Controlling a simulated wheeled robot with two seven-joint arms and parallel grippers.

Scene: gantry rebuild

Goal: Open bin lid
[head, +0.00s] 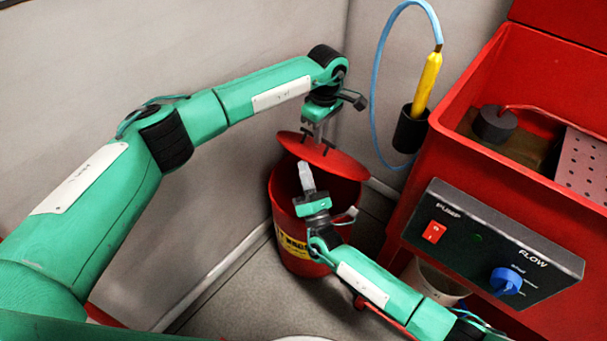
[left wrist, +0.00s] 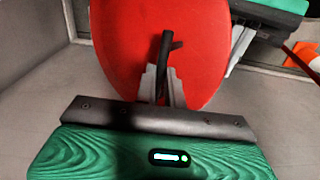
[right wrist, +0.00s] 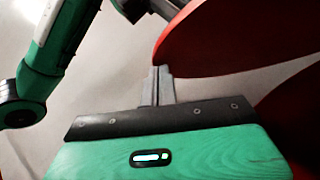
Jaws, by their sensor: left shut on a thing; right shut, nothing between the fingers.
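The red bin (head: 290,250) stands on the floor against the wall, with a yellow label on its front. Its round red lid (head: 340,163) is raised and tilted above the bin's mouth, with a dark handle on top. My left gripper (head: 318,138) is shut on the lid's dark handle (left wrist: 166,50); the lid (left wrist: 205,60) fills the upper middle of the left wrist view. My right gripper (head: 306,175) is shut and empty, in front of the bin's opening. In the right wrist view its fingertips (right wrist: 158,75) are close to the lid's edge (right wrist: 230,35); contact is unclear.
A red parts washer (head: 470,110) stands at the right, with a black control panel (head: 495,245) on its front. A yellow-handled tool (head: 428,85) with a blue hose sits in a black holder on its side. A pale bucket (head: 435,282) is under the panel. Grey walls close in the corner behind.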

